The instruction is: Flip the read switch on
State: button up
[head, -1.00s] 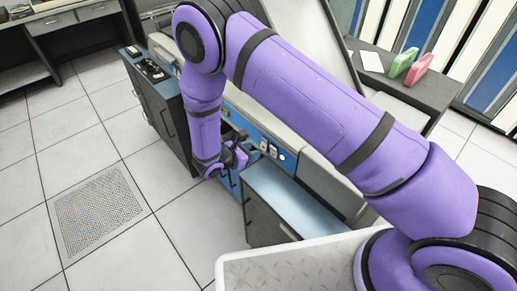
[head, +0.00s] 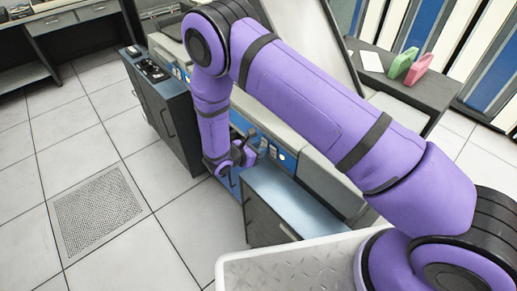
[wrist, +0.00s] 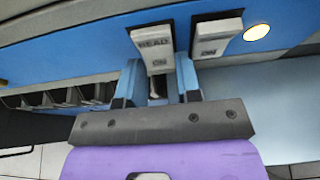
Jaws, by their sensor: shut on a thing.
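The read switch (wrist: 155,45) is a pale grey lever on the blue panel in the wrist view, with READ at its top and ON at its lower end. My gripper (wrist: 157,80) has one blue finger on each side of this lever and is shut on it. In the head view my gripper (head: 247,154) is at the blue panel strip (head: 286,158), partly hidden by my purple wrist. The fingertips' contact with the lever is partly hidden.
A second pale lever (wrist: 215,36) is close on the right, with a lit round lamp (wrist: 257,32) beyond it. A blue-topped cabinet (head: 290,198) stands just right of my gripper and a dark cabinet (head: 165,115) to its left. The tiled floor at left is clear.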

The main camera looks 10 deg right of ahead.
jog(key=shift+f+t+h, duration=0.2)
jog(key=shift+t+h, duration=0.1)
jog(key=shift+h, duration=0.2)
jog(key=shift+d+f+t+h, duration=0.1)
jog(key=shift+f+t+h, duration=0.05)
jog(key=shift+t+h, duration=0.45)
jog(key=o, duration=0.6)
jog(key=shift+o, duration=0.2)
jog(key=v, duration=1)
jog(key=shift+a, duration=0.45)
